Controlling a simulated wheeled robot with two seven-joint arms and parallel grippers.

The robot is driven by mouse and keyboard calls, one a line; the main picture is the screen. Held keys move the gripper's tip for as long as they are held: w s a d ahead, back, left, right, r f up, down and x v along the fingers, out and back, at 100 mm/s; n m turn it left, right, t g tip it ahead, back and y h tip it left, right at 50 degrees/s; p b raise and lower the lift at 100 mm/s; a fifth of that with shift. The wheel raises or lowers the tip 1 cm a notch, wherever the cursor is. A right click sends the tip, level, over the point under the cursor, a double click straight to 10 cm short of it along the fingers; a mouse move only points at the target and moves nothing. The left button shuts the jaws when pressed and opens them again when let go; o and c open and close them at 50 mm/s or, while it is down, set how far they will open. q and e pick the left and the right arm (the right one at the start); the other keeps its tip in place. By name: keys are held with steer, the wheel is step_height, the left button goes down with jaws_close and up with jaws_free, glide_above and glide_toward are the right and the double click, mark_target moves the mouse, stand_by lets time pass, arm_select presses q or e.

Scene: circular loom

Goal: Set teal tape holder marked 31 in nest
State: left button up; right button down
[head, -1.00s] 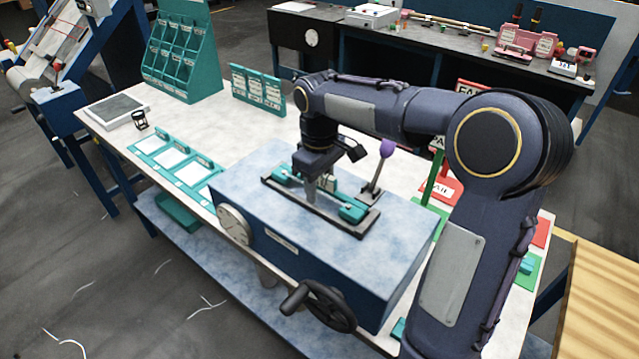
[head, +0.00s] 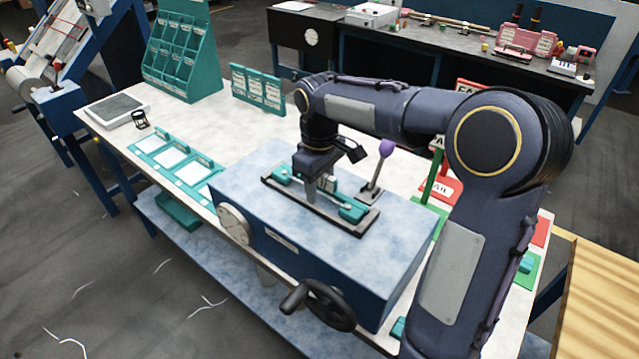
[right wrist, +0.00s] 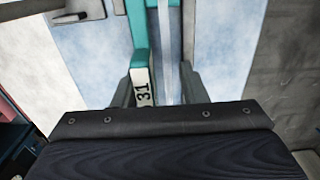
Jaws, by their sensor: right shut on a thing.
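My right gripper (head: 313,190) is over the middle of a dark fixture (head: 322,216) on the blue machine box. In the right wrist view its fingers (right wrist: 160,92) are shut on a teal tape holder with a white label marked 31 (right wrist: 142,88). My left gripper is not in view.
A purple-knobbed lever (head: 387,146) stands beside the fixture. The blue box (head: 385,255) has a black handwheel (head: 328,306) in front. Teal trays (head: 175,158), a teal rack (head: 180,55) and a small black stand (head: 140,118) are to the left. A red card (head: 445,188) lies right.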

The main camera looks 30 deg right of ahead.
mark_target(321, 189)
steer(key=shift+f, duration=0.2)
stand_by(0.5)
steer(key=c, duration=1)
jaws_free()
steer(key=shift+s, duration=0.1)
steer(key=shift+c, duration=0.2)
steer(key=shift+o, duration=1.4)
steer(key=shift+f, duration=0.2)
steer(key=r, duration=0.8)
steer(key=shift+d+r, duration=0.25)
steer(key=shift+r, duration=0.05)
